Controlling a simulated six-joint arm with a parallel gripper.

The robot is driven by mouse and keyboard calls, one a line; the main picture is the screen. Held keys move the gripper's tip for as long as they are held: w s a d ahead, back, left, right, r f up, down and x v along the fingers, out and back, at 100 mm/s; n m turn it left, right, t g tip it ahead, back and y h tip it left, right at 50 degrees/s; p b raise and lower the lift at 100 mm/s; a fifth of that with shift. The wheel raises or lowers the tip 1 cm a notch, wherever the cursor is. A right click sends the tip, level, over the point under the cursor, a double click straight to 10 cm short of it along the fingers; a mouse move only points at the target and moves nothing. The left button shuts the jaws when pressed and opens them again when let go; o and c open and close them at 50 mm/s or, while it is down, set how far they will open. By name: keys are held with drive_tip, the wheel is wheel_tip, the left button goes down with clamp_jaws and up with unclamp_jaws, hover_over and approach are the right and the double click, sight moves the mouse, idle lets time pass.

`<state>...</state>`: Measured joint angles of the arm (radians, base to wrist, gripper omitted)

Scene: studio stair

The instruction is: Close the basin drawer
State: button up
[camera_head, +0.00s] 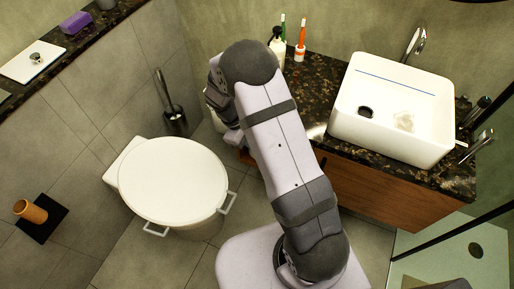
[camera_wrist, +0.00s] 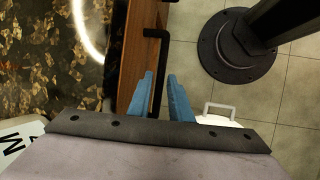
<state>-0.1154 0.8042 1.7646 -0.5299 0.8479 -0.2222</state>
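The wooden basin drawer front (camera_wrist: 132,62) runs down the middle of the wrist view, beside the dark stone counter. A dark strip lies between the counter edge and the wood; I cannot tell how far out the drawer stands. A black bar handle (camera_wrist: 157,33) is on the front. My gripper (camera_wrist: 161,76) has two blue fingers with a gap between them. They are at the drawer front, by the handle, whose bar appears to run between them; contact is unclear. In the head view, wooden cabinet front (camera_head: 385,195) shows under the counter; my arm hides its left part and my gripper.
A white basin (camera_head: 392,105) stands on the counter (camera_head: 313,85), with a soap bottle (camera_head: 277,50) and a toothbrush cup (camera_head: 300,52) at its left. A white toilet (camera_head: 172,180) stands left of my arm. A toilet brush (camera_head: 172,110) is by the wall.

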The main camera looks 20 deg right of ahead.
drive_tip(key=shift+o, duration=0.5)
drive_tip(key=v, duration=0.7)
drive_tip(key=shift+r, duration=0.15)
drive_tip(key=shift+a, duration=0.1)
